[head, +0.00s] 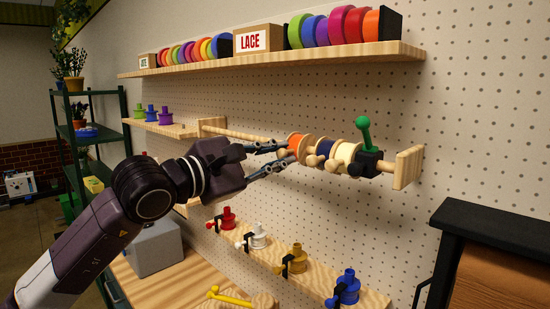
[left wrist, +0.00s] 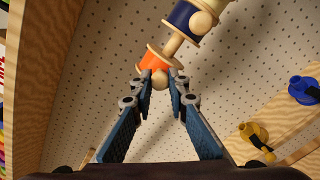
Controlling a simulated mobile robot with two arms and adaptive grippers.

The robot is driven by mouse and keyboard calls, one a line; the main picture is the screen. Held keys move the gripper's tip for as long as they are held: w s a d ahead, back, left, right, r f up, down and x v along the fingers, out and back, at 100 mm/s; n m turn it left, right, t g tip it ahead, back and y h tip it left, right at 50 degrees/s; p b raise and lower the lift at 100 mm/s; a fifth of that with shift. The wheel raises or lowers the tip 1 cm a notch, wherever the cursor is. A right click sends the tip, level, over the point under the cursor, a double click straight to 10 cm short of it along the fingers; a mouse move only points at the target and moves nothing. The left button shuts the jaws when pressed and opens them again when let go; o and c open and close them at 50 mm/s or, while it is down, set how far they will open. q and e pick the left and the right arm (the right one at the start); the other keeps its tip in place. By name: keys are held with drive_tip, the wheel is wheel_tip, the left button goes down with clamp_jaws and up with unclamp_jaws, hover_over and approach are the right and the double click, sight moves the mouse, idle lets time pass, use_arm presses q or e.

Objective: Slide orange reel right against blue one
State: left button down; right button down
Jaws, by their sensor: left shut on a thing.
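The orange reel (head: 295,143) sits on a horizontal wooden rod in front of the pegboard, and it also shows in the left wrist view (left wrist: 155,62). The dark blue reel (head: 325,148) is to its right on the same rod; the left wrist view shows it (left wrist: 184,16) with a short gap of bare rod between the two. My left gripper (head: 285,153) reaches in from the left and is shut on the orange reel, its fingertips (left wrist: 160,78) at the wooden knob on the reel's near side. My right gripper is not in view.
A cream reel (head: 346,153) and a black clamp with a green handle (head: 364,132) are right of the blue reel, before the wooden end plate (head: 408,167). A ribbon shelf (head: 280,62) runs above. Below, a ledge carries small coloured spools, including a blue one (head: 347,287).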

use_arm(q)
drive_tip(key=s+d+b, duration=0.2)
drive_tip(key=shift+s+d, duration=0.25)
drive_tip(key=shift+d, duration=0.1)
drive_tip(key=c, duration=1.8)
unclamp_jaws()
drive_tip(key=shift+s, duration=0.1)
drive_tip(key=shift+c, duration=0.2)
